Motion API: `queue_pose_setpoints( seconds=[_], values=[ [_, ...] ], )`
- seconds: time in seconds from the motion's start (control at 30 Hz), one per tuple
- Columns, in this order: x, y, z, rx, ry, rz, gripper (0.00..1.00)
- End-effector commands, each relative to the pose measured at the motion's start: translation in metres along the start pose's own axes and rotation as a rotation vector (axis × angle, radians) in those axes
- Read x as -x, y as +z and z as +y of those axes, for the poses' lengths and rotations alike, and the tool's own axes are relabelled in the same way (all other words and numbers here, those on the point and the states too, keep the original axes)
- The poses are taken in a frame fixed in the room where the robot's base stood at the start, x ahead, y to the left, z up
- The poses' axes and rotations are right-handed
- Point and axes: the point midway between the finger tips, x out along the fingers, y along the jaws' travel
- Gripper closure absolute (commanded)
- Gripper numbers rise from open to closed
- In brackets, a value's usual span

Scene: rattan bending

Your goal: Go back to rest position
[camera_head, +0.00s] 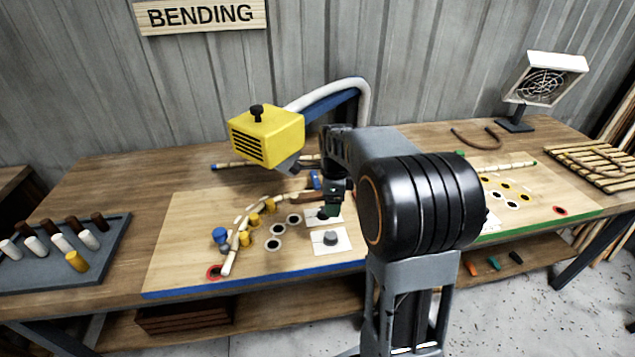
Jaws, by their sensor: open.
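My gripper (328,211) hangs over the blue-edged bending board (185,262), near two white plates with dark knobs. Its jaws are small and dark here, and I see nothing held in them. My black and grey arm hides the middle of the table and part of the board's right side. A curved rattan piece (239,238) lies on the board to the left of my gripper, with yellow pegs (254,219) and a blue peg (220,235) beside it. A white plate with a grey knob (331,239) lies just below my gripper.
A yellow heater head (267,136) on a hose stands behind the board. A peg tray (116,243) is at the left. At the right are a green-edged board (545,196), a small fan (540,85) and a slatted rack (595,166). The table's back left is clear.

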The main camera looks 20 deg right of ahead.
Motion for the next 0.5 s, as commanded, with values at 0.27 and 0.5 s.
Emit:
queue_pose_setpoints(
  seconds=[0.27, 0.5],
  values=[
    [0.0, 0.0, -0.001, 0.083, -0.003, -0.001, 0.33],
    [-0.018, -0.004, 0.017, 0.646, 0.003, -0.001, 0.33]
  ],
)
